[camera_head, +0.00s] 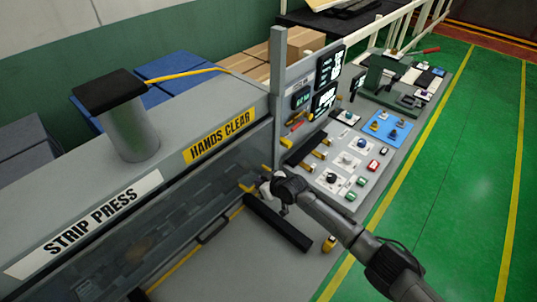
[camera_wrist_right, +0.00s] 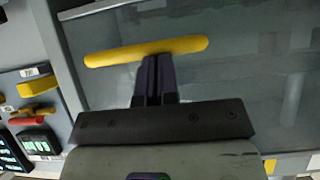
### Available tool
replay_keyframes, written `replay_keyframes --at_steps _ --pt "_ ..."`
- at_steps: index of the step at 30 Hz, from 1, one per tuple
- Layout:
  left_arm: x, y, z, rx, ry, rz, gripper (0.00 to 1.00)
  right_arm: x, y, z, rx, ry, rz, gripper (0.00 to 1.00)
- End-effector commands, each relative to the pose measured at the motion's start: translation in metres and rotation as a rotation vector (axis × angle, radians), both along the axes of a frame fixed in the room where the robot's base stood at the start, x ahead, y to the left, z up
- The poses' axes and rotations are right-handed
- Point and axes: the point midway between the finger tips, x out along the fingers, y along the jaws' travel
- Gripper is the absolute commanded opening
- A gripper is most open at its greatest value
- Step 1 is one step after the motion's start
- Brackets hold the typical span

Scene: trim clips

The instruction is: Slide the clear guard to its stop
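The clear guard (camera_head: 165,235) is a see-through panel on the front of the grey strip press. It also shows as a greyish pane in the right wrist view (camera_wrist_right: 240,85). A yellow bar handle (camera_wrist_right: 190,46) lies across it there. My right gripper (camera_head: 266,187) is at the right end of the guard. In the right wrist view its two dark fingers (camera_wrist_right: 155,62) are together, with only a thin line between them. Their tips are at the handle's lower edge, across its length; I cannot tell whether they touch. My left gripper is not in view.
A control panel (camera_head: 343,172) with several buttons stands right of the press, with lit displays (camera_head: 325,75) behind. A black bar (camera_head: 278,224) lies below my right gripper. Blue boxes (camera_head: 170,66) are behind the press. The green floor (camera_head: 450,190) at right is clear.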

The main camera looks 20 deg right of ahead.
Motion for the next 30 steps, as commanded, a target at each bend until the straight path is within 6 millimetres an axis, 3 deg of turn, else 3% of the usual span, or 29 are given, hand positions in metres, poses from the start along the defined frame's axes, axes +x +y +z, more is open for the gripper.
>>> replay_keyframes --at_steps 2,10,11,21,30 --pt "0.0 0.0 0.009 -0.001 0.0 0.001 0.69 -0.004 -0.002 0.001 -0.008 0.014 -0.001 0.0" --pt "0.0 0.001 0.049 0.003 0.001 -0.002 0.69 -0.008 -0.004 0.047 -0.001 0.002 0.002 0.0" --pt "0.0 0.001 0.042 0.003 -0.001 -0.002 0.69 -0.013 -0.007 0.041 -0.002 0.002 0.002 0.0" --pt "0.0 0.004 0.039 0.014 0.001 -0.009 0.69 -0.052 -0.029 0.073 -0.001 -0.003 0.003 0.0" --pt "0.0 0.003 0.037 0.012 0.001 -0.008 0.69 -0.073 -0.041 0.091 0.0 -0.002 0.002 0.0"
